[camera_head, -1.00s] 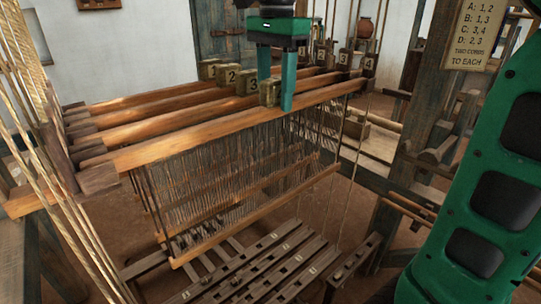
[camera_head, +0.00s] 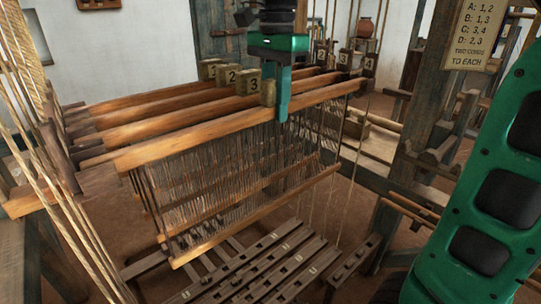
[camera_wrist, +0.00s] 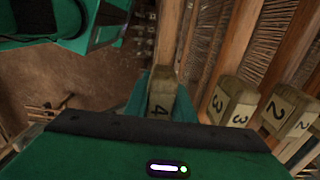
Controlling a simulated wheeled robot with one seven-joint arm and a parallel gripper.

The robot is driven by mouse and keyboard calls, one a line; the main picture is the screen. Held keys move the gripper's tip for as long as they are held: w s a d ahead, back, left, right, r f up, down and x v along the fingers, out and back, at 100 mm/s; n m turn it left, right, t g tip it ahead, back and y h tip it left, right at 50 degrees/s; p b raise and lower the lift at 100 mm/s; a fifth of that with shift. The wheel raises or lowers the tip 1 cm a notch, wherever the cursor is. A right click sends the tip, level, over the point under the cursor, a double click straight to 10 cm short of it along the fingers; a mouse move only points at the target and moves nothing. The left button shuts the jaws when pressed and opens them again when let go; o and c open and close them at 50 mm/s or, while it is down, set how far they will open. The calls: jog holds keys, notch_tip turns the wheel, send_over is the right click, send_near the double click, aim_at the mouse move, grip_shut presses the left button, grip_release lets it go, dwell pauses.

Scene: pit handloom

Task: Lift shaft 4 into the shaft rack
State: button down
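Shaft 4 is the nearest long wooden beam (camera_head: 200,138), with threaded heddles and a lower bar hanging under it. Its block handle (camera_head: 268,92) stands upright on the beam; in the wrist view the handle, marked 4 (camera_wrist: 162,92), sits between the teal fingers. My gripper (camera_head: 276,105) points down over this handle and appears shut on it, with one finger along its right side and the other mostly hidden. The shaft still lies level beside the others. Upright posts numbered 2, 3 and 4 (camera_head: 369,66) stand at the right end; I cannot tell whether they are the rack.
Shafts with blocks 1 (camera_head: 208,69), 2 (camera_head: 229,76) and 3 (camera_head: 249,83) lie close behind. Ropes (camera_head: 72,205) hang at the left. Several treadles (camera_head: 265,262) lie below. A wooden post (camera_head: 420,110) with a notice (camera_head: 477,32) stands right.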

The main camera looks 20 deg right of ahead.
jog(key=shift+r, duration=0.25)
dwell(0.3)
jog(key=shift+r, duration=1.2)
jog(key=shift+r, duration=0.1)
jog(key=shift+r, duration=2.05)
jog(key=s+d, duration=0.2)
jog(key=s, duration=0.6)
jog(key=s+d, duration=0.3)
jog(key=s, duration=0.6)
jog(key=shift+d, duration=0.3)
jog(key=shift+s, duration=0.15)
